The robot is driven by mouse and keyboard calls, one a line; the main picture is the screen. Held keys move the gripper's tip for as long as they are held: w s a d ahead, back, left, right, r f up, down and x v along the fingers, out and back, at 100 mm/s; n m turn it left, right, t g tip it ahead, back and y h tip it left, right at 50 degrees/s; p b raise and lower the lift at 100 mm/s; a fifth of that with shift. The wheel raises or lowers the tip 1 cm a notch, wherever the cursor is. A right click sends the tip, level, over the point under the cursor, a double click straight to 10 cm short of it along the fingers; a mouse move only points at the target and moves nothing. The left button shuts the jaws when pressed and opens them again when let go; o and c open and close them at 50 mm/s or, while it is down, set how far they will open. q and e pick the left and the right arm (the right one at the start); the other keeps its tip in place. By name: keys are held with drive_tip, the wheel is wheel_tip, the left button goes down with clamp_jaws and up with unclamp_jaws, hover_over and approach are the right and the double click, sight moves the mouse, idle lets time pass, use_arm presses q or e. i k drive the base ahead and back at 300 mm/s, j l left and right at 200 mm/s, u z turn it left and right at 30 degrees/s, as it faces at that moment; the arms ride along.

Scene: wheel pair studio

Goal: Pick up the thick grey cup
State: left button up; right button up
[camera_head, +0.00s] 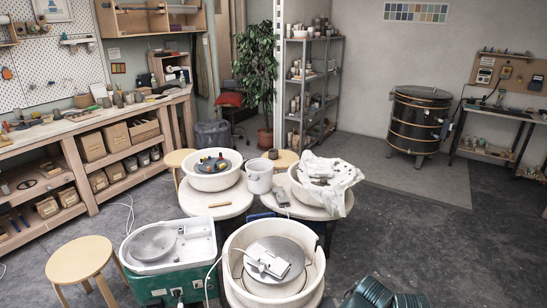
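A small dark grey cup (273,153) stands upright on a round wooden stool (285,160), behind the white bucket. It is small in the picture, so I cannot judge its wall thickness. Several other small grey-brown pots (118,99) stand on the workbench at the left, and more pots stand on the metal shelves. I cannot tell for sure which of these is the thick grey cup.
A white bucket (259,177) stands between two round tables. A wooden stool (79,259) is at front left. A kiln (418,122) stands at back right. The right floor is clear.

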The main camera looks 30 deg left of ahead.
sight(273, 154)
drive_tip(key=i+l+z, duration=0.55)
drive_tip(key=i, duration=0.3)
drive_tip(key=i+l+z, duration=0.25)
drive_tip(key=i, duration=0.25)
drive_tip(key=i+u, duration=0.45)
drive_tip(key=i, duration=0.5)
drive_tip(key=i+u, duration=0.2)
drive_tip(key=i, duration=0.4)
drive_tip(key=i+u, duration=0.2)
drive_tip(key=i, duration=0.4)
drive_tip(key=i+l+u, duration=0.2)
drive_tip(key=i, duration=0.4)
drive_tip(key=i+u, duration=0.45)
drive_tip(key=i, duration=1.5)
drive_tip(key=i+z, duration=0.25)
drive_tip(key=i, duration=1.15)
drive_tip(key=i+u, duration=0.9)
drive_tip(key=u, duration=0.15)
drive_tip(key=i+j+u, duration=0.1)
drive_tip(key=u, duration=0.4)
drive_tip(key=i+u, duration=0.3)
drive_tip(key=u, duration=0.2)
drive_tip(key=i+l+u, duration=0.1)
drive_tip(key=u, duration=0.4)
drive_tip(key=i+l+u, duration=0.2)
drive_tip(key=u, duration=0.3)
drive_tip(key=i, duration=0.1)
